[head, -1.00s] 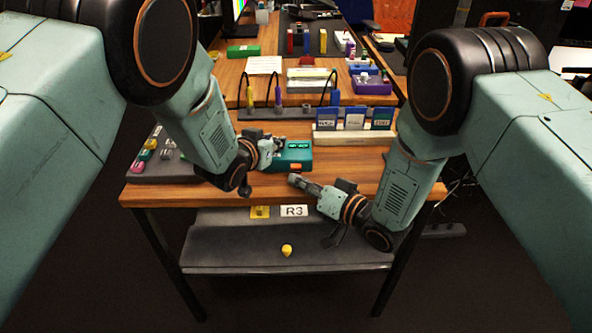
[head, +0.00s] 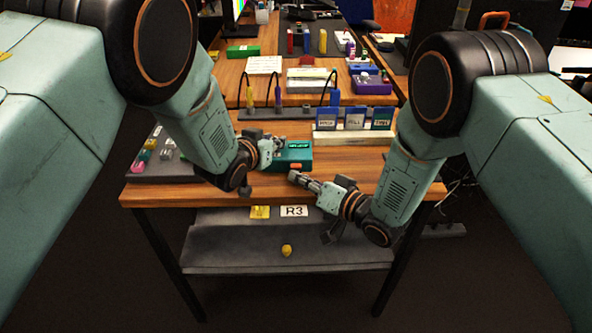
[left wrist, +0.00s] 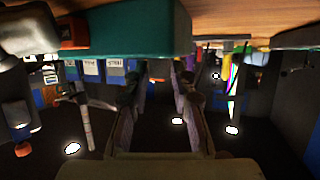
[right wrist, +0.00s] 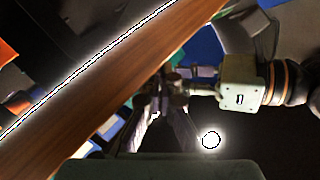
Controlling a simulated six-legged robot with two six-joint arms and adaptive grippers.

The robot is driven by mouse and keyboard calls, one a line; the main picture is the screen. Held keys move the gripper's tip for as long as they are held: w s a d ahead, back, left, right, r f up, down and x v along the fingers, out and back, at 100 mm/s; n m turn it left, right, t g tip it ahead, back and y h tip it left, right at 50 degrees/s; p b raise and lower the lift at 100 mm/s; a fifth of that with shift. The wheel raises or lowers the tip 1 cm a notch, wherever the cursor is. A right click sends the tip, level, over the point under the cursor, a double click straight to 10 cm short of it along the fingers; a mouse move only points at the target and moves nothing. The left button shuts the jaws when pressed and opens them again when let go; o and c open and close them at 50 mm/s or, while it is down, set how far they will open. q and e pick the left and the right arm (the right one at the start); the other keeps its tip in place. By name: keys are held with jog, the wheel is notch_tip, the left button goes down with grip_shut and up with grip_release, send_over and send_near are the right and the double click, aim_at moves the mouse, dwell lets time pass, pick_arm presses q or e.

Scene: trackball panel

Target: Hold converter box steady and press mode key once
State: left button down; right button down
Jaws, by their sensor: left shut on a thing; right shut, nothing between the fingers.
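The converter box (head: 300,156) is a teal box on the wooden table, with a lit green display and a small orange-red key (head: 295,166) low on its front. The box (left wrist: 150,30) and the red key (left wrist: 72,32) also show large at the top of the left wrist view. My left gripper (head: 279,146) is shut on the box at its left side. My right gripper (head: 294,177) is shut and empty, its tip just in front of the box near the table's front edge. I cannot tell whether it touches the key.
A rack with several blue labelled cards (head: 354,118) stands behind the box to the right. A dark panel with coloured keys (head: 160,160) lies at the left. A lower grey shelf (head: 230,245) holds a small yellow piece (head: 286,250). The front right of the table is clear.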

jog(key=shift+w, duration=0.25)
jog(key=shift+s, duration=0.2)
dwell(0.4)
jog(key=shift+s, duration=0.65)
jog(key=shift+s, duration=2.5)
jog(key=s+d+r, duration=0.4)
jog(key=s+d, duration=0.1)
jog(key=shift+s+d, duration=0.25)
jog(key=shift+s, duration=0.1)
jog(key=shift+r, duration=0.1)
